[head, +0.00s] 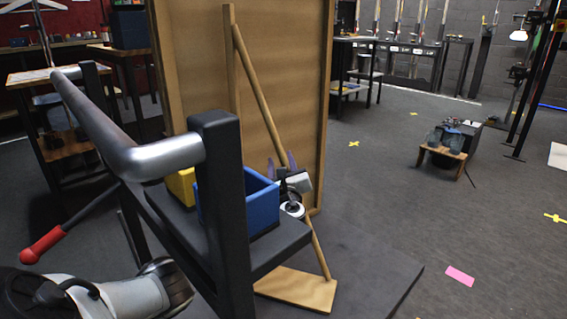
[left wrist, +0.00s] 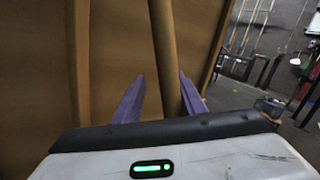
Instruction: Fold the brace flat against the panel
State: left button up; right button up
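The panel (head: 285,50) is a tall brown wooden board standing upright. The brace (head: 258,85) is a wooden pole slanting from near the panel's upper left, beside a vertical strip (head: 230,60), down to the right toward a flat wooden foot (head: 295,288). It stands out from the panel at its lower end. My left gripper (head: 281,163), with purple fingers, is at the brace's middle. In the left wrist view the brace (left wrist: 164,50) runs between the spread fingers (left wrist: 160,100), with a gap at the left finger.
A dark cart with a grey handle bar (head: 130,150) stands in front, holding a blue bin (head: 262,205) and a yellow bin (head: 181,185). A red-handled lever (head: 45,243) sticks out left. A small wooden stool (head: 442,155) stands right. The floor between is mostly clear.

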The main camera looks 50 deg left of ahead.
pick_arm(q)
jog(key=shift+w+d, duration=0.1)
jog(key=shift+d, duration=0.1)
pick_arm(e)
jog(key=shift+f, duration=0.2)
pick_arm(q)
jog(key=shift+d, duration=0.15)
pick_arm(e)
jog(key=shift+r, duration=0.1)
